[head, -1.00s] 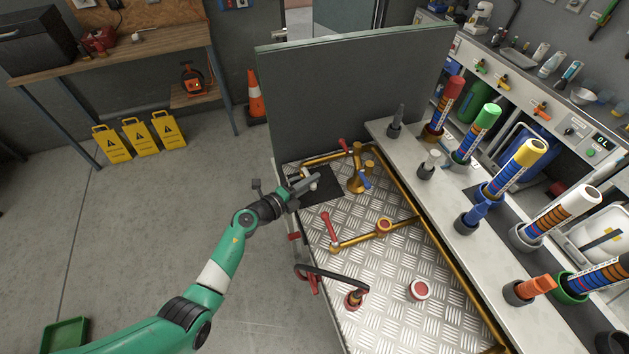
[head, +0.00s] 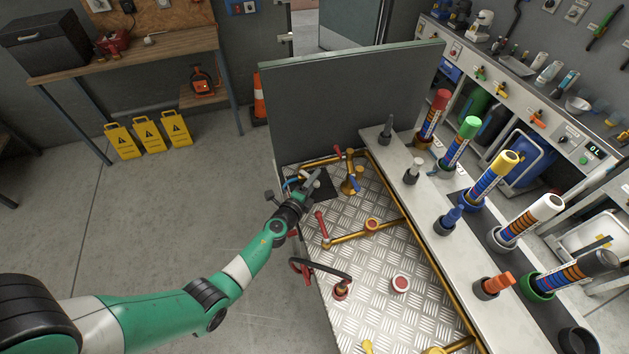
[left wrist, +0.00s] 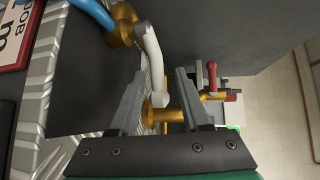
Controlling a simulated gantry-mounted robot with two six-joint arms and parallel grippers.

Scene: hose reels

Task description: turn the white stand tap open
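The white stand tap shows in the left wrist view as a white curved lever (left wrist: 153,58) on brass fittings (left wrist: 123,25), with a blue hose running off at the upper left. In the head view the tap is small and mostly hidden by my left gripper (head: 311,182), at the far left corner of the metal tread plate. In the left wrist view my left gripper (left wrist: 161,74) is open, with one finger on each side of the white lever. I cannot tell whether either finger touches it. My right gripper is not in view.
A brass pipe with a red-handled tap (head: 321,225) lies nearer me, and a brass standpipe (head: 352,183) stands to the right. A grey upright panel (head: 350,105) rises behind. The floor at left is clear.

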